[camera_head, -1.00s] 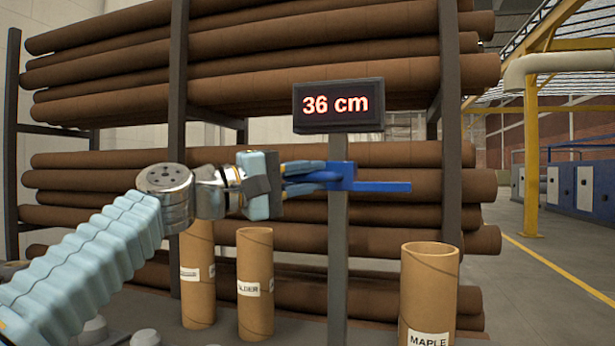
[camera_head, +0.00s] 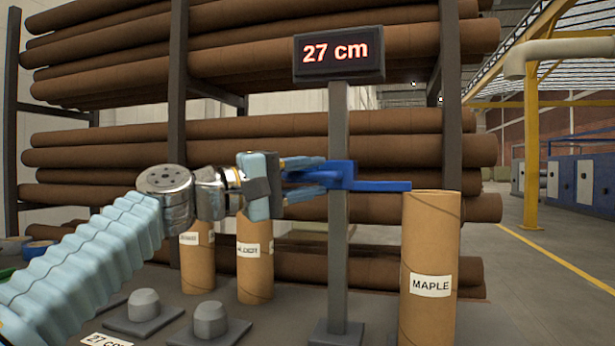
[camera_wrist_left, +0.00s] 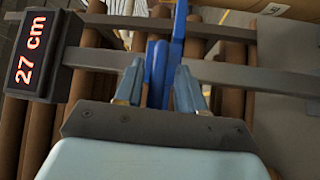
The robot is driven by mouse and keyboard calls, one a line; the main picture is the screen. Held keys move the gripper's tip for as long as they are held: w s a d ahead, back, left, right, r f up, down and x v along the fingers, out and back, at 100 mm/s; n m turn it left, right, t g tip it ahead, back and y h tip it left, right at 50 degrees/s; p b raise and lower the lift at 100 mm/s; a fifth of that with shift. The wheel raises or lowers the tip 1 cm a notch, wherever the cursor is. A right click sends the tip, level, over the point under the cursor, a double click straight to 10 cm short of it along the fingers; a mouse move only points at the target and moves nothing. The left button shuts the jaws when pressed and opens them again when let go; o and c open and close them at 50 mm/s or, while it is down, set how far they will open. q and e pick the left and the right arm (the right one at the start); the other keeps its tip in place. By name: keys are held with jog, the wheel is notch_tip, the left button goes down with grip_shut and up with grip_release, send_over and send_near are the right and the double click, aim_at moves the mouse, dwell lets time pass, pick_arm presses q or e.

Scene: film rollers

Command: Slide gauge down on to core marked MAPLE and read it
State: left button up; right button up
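The gauge has a blue slider (camera_head: 375,184) on a grey upright post (camera_head: 338,235). Its display (camera_head: 338,53) reads "27 cm". The brown core marked MAPLE (camera_head: 431,270) stands upright right of the post. The tip of the slider's blue arm is at the left of the core's top rim and looks level with it; I cannot tell whether they touch. My left gripper (camera_head: 316,178) is shut on the slider's near end. In the left wrist view its fingers (camera_wrist_left: 158,88) lie on both sides of the blue slider. My right gripper is not in view.
Two shorter labelled cores stand behind my left arm, one marked ALDER (camera_head: 255,275). Grey pegs on square bases (camera_head: 209,322) and a partly cut-off "27 cm" card (camera_head: 108,340) lie in front. A rack of long brown rolls (camera_head: 250,155) stands behind.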

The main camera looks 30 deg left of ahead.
pick_arm(q)
jog(key=b+v, duration=0.1)
jog(key=v, duration=1.2)
jog(key=shift+s+a, duration=0.2)
jog(key=shift+s, duration=0.15)
jog(key=shift+f, duration=0.1)
